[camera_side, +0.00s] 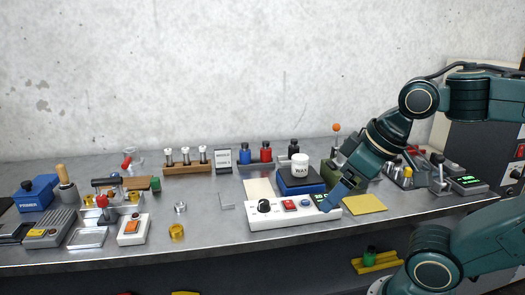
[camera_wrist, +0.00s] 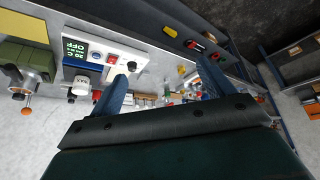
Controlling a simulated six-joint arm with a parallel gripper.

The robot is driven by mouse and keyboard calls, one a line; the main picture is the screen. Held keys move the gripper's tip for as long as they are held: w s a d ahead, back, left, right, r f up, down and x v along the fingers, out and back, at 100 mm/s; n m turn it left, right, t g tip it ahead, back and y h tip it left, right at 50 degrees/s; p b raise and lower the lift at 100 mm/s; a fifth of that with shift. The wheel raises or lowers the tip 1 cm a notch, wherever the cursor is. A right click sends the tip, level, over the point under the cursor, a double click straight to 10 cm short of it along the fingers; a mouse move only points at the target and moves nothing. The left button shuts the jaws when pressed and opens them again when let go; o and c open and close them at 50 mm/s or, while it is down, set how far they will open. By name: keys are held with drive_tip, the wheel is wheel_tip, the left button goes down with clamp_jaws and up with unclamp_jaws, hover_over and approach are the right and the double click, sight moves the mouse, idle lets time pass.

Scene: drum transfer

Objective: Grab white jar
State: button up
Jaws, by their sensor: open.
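The white jar (camera_side: 300,167) stands upright with dark lettering on a dark blue-topped block (camera_side: 300,181) in the side view. In the wrist view the white jar (camera_wrist: 80,87) shows at the left, outside the space between the fingers. My gripper (camera_side: 329,202) points down and left, in front and to the right of the jar, by the right end of a white control box. In the wrist view my gripper (camera_wrist: 162,73) has its two blue fingers wide apart, with nothing held between them. The jar is apart from the fingers.
The white control box (camera_side: 278,219) with buttons and a knob stands in front of the jar. A dark green device (camera_side: 331,170) stands right of the jar. Blue, red and black bottles (camera_side: 265,152) stand behind it. A yellow pad (camera_side: 364,204) lies at the right.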

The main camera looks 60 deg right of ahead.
drive_tip(key=w+d+r+n+g, duration=0.1)
drive_tip(key=w+d+r+n, duration=0.4)
drive_tip(key=w, duration=0.4)
drive_tip(key=n+g, duration=0.5)
drive_tip(key=n, duration=0.9)
hover_over(300, 157)
wheel_tip(300, 157, down, 11)
drive_tip(key=shift+d, duration=0.15)
drive_tip(key=shift+f, duration=0.15)
drive_tip(key=shift+f, duration=4.2)
